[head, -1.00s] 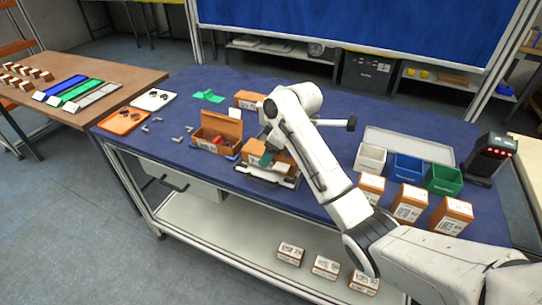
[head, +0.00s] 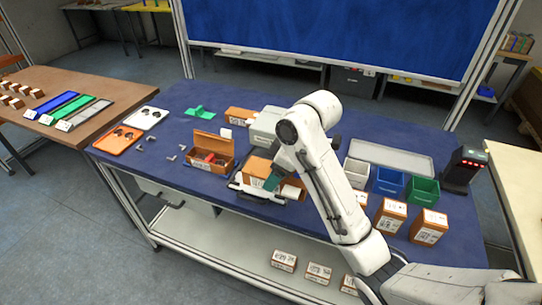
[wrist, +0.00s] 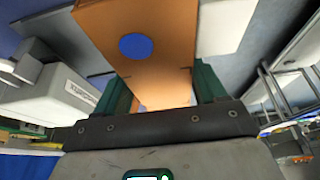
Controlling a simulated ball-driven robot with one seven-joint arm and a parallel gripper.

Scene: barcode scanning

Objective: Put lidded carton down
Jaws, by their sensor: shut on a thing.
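My gripper (head: 272,183), with green fingers, is shut on an orange carton (head: 258,171). In the head view the carton is over the pale tray-like device (head: 238,187) near the front edge of the blue table. I cannot tell whether it touches that device. In the wrist view the carton (wrist: 145,45) is between the two green fingers (wrist: 165,85), showing an orange face with a round blue spot. Its underside is hidden. Another orange carton (head: 228,160) with its lid raised stands open just left, with dark and red items inside.
A grey box (head: 264,124) stands behind my gripper. White, blue (head: 389,181) and green (head: 423,190) bins, a grey tray (head: 400,155) and a dark scanner (head: 463,170) are right. Several cartons stand along the front right. Orange (head: 118,139) and white trays are left.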

